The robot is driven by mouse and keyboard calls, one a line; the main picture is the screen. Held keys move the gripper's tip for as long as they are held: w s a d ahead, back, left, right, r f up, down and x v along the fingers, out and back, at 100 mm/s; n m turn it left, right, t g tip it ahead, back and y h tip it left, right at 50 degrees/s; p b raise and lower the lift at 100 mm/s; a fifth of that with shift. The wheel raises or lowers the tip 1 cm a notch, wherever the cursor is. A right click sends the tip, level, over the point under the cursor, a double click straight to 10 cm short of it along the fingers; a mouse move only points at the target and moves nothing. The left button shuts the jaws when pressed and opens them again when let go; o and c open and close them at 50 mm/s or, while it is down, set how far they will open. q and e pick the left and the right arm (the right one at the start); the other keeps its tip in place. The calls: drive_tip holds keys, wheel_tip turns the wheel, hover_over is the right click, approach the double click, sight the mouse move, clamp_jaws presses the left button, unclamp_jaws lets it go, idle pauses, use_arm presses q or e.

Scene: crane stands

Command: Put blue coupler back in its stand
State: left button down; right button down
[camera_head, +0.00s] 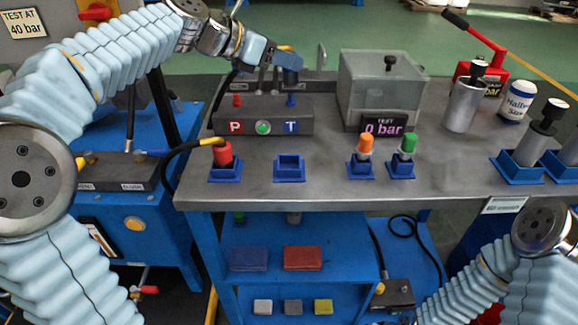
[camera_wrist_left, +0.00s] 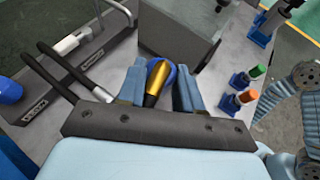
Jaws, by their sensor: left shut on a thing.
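My left gripper (camera_head: 289,72) is above the back of the bench, behind the P/T block. In the left wrist view its two blue fingers (camera_wrist_left: 159,76) are closed around the blue coupler (camera_wrist_left: 157,82), which shows a gold body and a blue rounded end. In the head view the coupler is mostly hidden by the gripper. The empty square blue stand (camera_head: 289,168) is on the bench's front edge, between the red coupler's stand and the orange one's. My right arm enters at the lower right; its gripper is out of view.
The P/T block (camera_head: 262,126) stands behind the empty stand. A grey tank (camera_head: 381,85) with a "0 bar" display is to its right. Red (camera_head: 222,154), orange (camera_head: 365,145) and green (camera_head: 407,144) couplers stand in blue holders. Metal cylinders (camera_head: 464,105) and a red-handled pump are farther right.

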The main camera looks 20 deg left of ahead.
use_arm(q)
drive_tip(key=s+d+f, duration=0.1)
drive_tip(key=s+d, duration=0.1)
drive_tip(key=s, duration=0.6)
drive_tip(key=s+d+f, duration=0.1)
drive_tip(key=s+d, duration=0.1)
drive_tip(key=s, duration=0.6)
drive_tip(key=shift+g, duration=0.3)
drive_tip(key=f+b, duration=0.1)
drive_tip(key=f, duration=0.1)
drive_tip(key=w+f+b, duration=0.1)
drive_tip(key=f+b, duration=0.1)
drive_tip(key=shift+f+b, duration=0.15)
drive_tip(key=shift+b, duration=0.15)
drive_tip(key=shift+f+b, duration=0.3)
drive_tip(key=shift+f, duration=0.15)
drive_tip(key=shift+f+b, duration=0.95)
drive_tip(key=shift+f, duration=0.55)
drive_tip(key=c, duration=0.7)
unclamp_jaws()
drive_tip(key=shift+o, duration=0.2)
